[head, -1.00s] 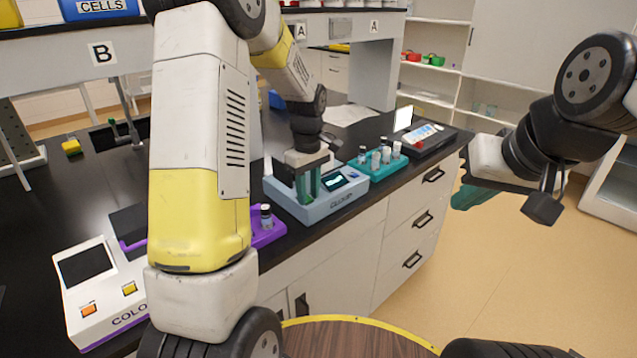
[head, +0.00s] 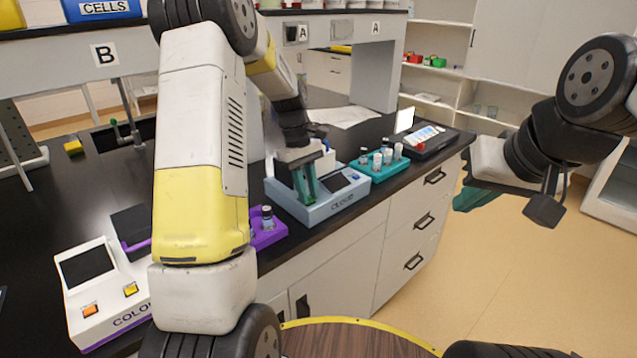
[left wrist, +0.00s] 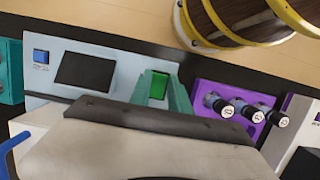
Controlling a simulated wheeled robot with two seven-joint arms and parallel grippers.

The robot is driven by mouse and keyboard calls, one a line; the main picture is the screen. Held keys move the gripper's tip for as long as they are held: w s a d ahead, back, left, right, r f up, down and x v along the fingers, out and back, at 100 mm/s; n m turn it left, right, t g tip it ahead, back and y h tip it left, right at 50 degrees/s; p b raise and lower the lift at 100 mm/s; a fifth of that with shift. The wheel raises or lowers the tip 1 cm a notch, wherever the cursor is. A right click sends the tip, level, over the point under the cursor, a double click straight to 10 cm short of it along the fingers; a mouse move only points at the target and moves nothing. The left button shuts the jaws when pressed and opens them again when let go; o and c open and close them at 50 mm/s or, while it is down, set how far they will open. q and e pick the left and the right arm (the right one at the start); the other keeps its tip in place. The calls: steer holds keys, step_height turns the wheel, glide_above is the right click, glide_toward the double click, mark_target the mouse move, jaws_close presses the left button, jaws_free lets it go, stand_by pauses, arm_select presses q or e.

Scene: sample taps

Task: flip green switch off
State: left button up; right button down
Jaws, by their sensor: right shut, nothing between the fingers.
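The green switch (left wrist: 158,86) shows in the left wrist view on top of a light blue device (head: 335,205), which also has a small screen and a blue button. In the head view the switch is hidden by my left gripper (head: 305,194). Its teal fingers point down at the left part of the device. In the left wrist view the fingers stand on either side of the switch with a gap between them, so it looks open; contact cannot be made out. The device's screen (head: 334,182) is dark. My right gripper (head: 470,198) is shut and empty, off the counter.
A purple rack (head: 268,236) with vials stands left of the device, a teal rack (head: 366,167) with several vials right of it. A white colour-meter box (head: 95,290) is at the front left. A dark instrument (head: 425,138) stands at the counter's right end.

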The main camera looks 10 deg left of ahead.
arm_select(q)
steer(key=o, duration=0.3)
steer(key=shift+o, duration=0.2)
steer(key=v, duration=0.7)
steer(key=shift+w+a+r, duration=0.1)
steer(key=shift+r, duration=0.25)
